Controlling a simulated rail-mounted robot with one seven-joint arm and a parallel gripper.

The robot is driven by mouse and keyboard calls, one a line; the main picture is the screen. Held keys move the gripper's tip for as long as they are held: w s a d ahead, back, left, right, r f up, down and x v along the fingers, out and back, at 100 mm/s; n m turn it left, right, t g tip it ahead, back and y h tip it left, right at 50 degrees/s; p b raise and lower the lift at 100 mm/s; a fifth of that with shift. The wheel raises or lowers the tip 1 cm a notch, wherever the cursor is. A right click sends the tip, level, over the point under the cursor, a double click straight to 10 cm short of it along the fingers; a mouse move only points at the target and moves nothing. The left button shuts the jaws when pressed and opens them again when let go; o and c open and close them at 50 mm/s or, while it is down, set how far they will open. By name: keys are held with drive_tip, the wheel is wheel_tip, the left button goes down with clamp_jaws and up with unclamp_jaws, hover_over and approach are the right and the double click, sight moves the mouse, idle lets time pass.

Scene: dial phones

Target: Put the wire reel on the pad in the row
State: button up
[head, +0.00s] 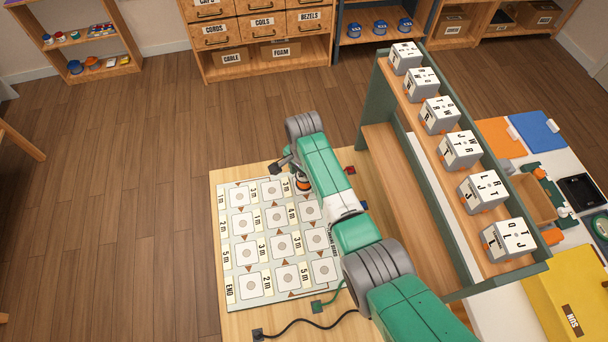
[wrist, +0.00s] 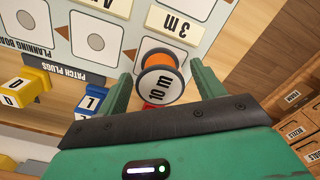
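The wire reel (wrist: 160,78) has orange wire between grey flanges, and its near face reads "10 m". It also shows as a small orange piece (head: 302,184) in the head view, at the upper right of the planning board, partly covered by my arm. My gripper (wrist: 163,72) is over the board with its green fingers on both sides of the reel; slim gaps seem to show, so it looks open. The planning board (head: 232,262) carries rows of white pads with round marks, such as this pad (wrist: 95,35), with arrows and metre labels between them. My arm hides some right-hand pads.
A green-framed shelf (head: 377,95) with several lettered grey-white blocks stands right of the board. Patch plugs, yellow (wrist: 25,85) and blue (wrist: 90,100), lie by the board edge. A black cable (head: 310,322) runs along the table front. Bins and a yellow box (head: 570,290) are far right.

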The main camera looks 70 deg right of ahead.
drive_tip(key=shift+r, duration=0.1)
wheel_tip(320, 180, up, 12)
drive_tip(key=p, duration=0.3)
